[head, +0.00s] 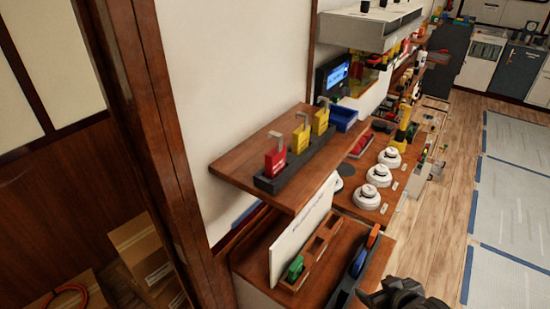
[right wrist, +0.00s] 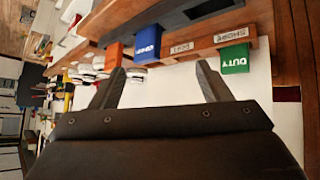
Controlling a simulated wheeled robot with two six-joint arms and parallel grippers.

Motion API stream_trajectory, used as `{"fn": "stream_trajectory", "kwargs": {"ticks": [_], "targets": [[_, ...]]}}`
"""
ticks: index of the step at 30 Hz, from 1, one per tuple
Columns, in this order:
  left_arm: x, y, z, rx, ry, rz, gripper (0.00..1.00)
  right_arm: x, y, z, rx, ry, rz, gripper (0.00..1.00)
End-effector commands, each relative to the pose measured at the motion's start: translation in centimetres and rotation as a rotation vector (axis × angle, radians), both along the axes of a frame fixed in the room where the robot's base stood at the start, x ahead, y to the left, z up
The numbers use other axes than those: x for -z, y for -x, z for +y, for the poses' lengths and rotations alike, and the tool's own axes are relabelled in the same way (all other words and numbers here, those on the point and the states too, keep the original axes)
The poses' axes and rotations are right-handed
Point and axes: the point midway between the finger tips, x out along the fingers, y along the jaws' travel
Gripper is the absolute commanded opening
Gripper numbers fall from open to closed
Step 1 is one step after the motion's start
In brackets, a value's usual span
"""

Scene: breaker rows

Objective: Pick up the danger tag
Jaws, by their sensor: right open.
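I cannot make out which piece is the danger tag; no label here reads clearly as danger. In the head view a red lock-like piece (head: 275,160) and two yellow ones (head: 300,138) stand in a dark rack on the wooden shelf (head: 240,157). Below, a green piece (head: 295,268) sits in a wooden holder (head: 318,245). A blue piece (head: 358,263) and an orange one (head: 373,237) sit in a dark rack. My right gripper (head: 400,296) is at the bottom edge, right of that rack. In the right wrist view its fingers (right wrist: 159,88) are apart and empty. My left gripper is out of view.
White round devices (head: 378,176) stand on the counter behind. A wooden post (head: 150,130) stands left.

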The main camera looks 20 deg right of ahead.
Motion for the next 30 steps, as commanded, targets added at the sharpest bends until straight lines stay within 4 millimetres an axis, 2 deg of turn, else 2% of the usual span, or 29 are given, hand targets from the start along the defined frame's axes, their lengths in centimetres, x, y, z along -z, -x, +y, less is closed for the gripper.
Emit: {"fn": "stream_trajectory", "kwargs": {"ticks": [1, 3, 7, 9, 12, 15, 18, 21, 30], "targets": [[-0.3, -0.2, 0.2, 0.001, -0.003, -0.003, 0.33, -2.8, -1.6, -0.2, -0.048, 0.001, -0.086, 0.71], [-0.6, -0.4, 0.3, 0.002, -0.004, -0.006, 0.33, -6.7, -3.5, 0.3, -0.117, -0.023, -0.208, 0.71], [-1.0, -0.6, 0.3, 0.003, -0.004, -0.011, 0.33, -14.3, -5.8, 2.3, -0.274, -0.099, -0.419, 0.71], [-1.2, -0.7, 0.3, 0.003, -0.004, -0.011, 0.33, -18.1, -6.2, 3.8, -0.361, -0.151, -0.509, 0.71], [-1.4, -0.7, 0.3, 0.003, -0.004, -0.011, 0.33, -22.7, -6.0, 5.9, -0.475, -0.228, -0.604, 0.71], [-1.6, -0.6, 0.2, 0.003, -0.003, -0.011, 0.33, -26.0, -5.4, 7.6, -0.566, -0.297, -0.664, 0.71], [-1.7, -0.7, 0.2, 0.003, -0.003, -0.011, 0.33, -28.0, -4.8, 8.8, -0.625, -0.348, -0.696, 0.71], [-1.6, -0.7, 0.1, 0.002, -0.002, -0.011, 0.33, -29.0, -4.5, 9.4, -0.654, -0.376, -0.712, 0.71], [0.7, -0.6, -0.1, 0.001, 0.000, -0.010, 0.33, -29.0, -5.9, 10.7, -0.662, -0.385, -0.725, 0.71]]}}
